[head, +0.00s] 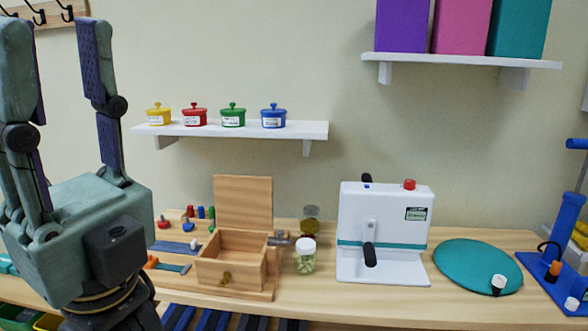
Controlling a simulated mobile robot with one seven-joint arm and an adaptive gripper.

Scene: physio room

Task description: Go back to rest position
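My gripper (66,75) stands large at the left of the head view, its fingers pointing up. My gripper's palm hides part of the table's left side.
The wooden table (420,303) carries an open wooden box (230,275), a jar (305,258), a white machine (385,235) and a teal disc (465,262). A low shelf (300,130) holds several coloured pots. A higher shelf (460,61) bears coloured boxes.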

